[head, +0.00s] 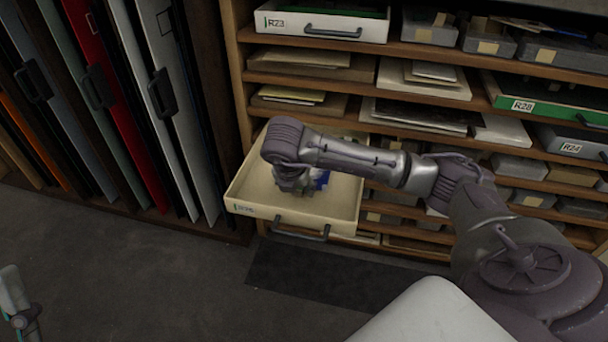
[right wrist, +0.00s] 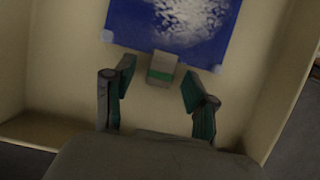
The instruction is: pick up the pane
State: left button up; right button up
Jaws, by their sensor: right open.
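The pane (right wrist: 180,22) is a blue sheet with a white speckled patch and pale corner pads, lying in the open cream drawer (head: 245,193). A small tan block with a green stripe (right wrist: 162,70) sits at its near edge. In the head view only a bit of blue (head: 322,180) shows beside my right gripper (head: 298,186). My right gripper (right wrist: 158,84) is open, its fingers on either side of the block, with gaps to both. It is empty. Part of what looks like my left gripper (head: 20,318) shows at the lower left edge; its jaws are unclear.
Shelves with boxes and flat stacks (head: 435,80) stand behind and right of the drawer. A closed drawer marked R23 (head: 320,24) is above. Upright panels with black handles (head: 100,110) fill the left. A dark mat (head: 320,280) lies on open floor in front.

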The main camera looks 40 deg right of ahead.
grip_shut()
jog(key=shift+r, duration=0.2)
